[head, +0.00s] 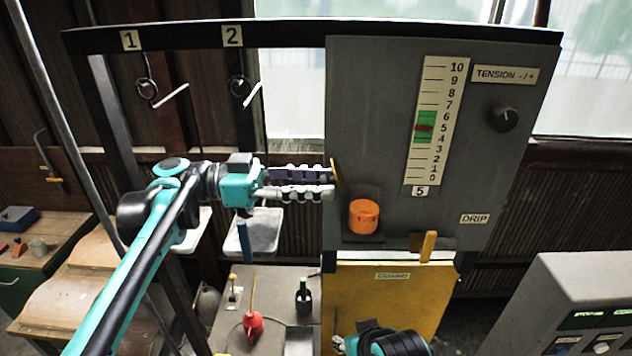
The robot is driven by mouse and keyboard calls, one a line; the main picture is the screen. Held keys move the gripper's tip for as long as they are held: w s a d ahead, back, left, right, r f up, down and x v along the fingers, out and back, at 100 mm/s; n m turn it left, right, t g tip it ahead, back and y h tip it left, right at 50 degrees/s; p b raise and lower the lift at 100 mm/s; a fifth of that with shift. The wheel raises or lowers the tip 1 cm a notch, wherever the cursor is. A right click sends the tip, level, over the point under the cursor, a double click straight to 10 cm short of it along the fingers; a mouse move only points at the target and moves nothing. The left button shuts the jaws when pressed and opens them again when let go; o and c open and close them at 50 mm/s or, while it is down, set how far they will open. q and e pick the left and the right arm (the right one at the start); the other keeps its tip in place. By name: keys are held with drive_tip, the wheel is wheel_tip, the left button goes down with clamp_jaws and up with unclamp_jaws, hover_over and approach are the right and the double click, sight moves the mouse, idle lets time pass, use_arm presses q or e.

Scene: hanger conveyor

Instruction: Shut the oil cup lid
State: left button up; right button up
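The oil cup (364,217) is an orange cylinder on the lower left of the grey panel. Its lid appears to be the thin brass-coloured plate (338,177), which stands on edge above and left of the cup, so the cup is uncovered. My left gripper (333,181) points right, its two fingers parallel with a narrow gap between them. Its fingertips are at the lid's left side; I cannot tell whether they touch it. Nothing shows between the fingers. Part of my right arm (385,342) shows at the bottom edge, its gripper not clearly visible.
The grey panel (385,120) carries a tension scale (435,120) and a black knob (503,118). Hooks (172,94) hang at upper left.

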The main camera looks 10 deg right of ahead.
use_arm(q)
clamp_jaws()
